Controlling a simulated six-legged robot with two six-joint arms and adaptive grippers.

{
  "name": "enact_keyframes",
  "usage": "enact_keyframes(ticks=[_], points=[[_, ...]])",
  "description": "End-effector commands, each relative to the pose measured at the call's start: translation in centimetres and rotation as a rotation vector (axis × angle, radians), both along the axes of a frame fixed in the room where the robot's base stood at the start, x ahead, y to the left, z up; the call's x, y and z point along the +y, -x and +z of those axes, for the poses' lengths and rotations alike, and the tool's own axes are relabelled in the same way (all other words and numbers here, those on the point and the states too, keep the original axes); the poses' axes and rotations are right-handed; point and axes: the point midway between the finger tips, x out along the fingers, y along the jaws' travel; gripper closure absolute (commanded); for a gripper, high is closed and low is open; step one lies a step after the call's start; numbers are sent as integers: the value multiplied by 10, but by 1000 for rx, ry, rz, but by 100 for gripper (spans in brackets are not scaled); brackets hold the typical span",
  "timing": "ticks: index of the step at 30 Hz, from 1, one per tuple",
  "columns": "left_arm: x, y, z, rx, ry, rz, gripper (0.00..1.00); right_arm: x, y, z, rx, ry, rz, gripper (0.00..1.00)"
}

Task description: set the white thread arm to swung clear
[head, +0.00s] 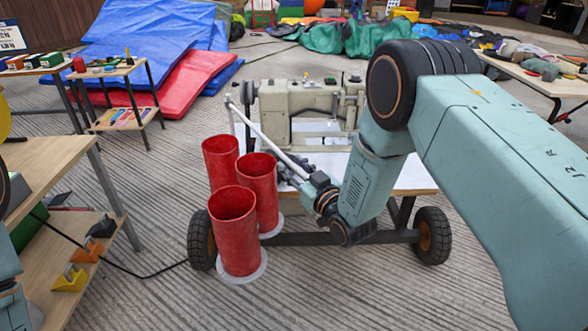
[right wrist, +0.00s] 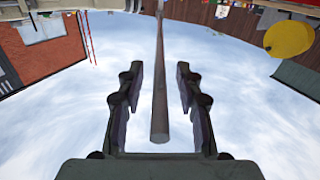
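The white thread arm (head: 268,140) is a thin pale rod by the sewing machine (head: 310,105). In the head view it slopes down to the right, from near the top of a thin upright post towards my right gripper (head: 292,172). In the right wrist view the rod (right wrist: 159,90) lies between the two dark fingers of my right gripper (right wrist: 160,105). The fingers are apart, with a gap on each side of the rod. The rod's round end faces the camera. My left gripper is out of view; only part of my left arm shows at the left edge.
Several red tubes (head: 233,215) stand in front of the machine's wheeled stand (head: 432,235), close to the thread arm. A wooden table (head: 50,175) is at the left, with a cable (head: 120,275) beside it on the floor. Another table (head: 545,85) stands at the right.

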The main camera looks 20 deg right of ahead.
Motion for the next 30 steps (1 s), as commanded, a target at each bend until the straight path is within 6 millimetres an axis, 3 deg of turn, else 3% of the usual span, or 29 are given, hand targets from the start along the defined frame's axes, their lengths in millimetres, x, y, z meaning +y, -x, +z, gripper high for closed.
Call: enact_keyframes(ticks=[14,30], points=[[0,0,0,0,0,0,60,0,0,0,1,0,0,100],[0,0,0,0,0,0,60,0,1,-1,1,0,1,100]])
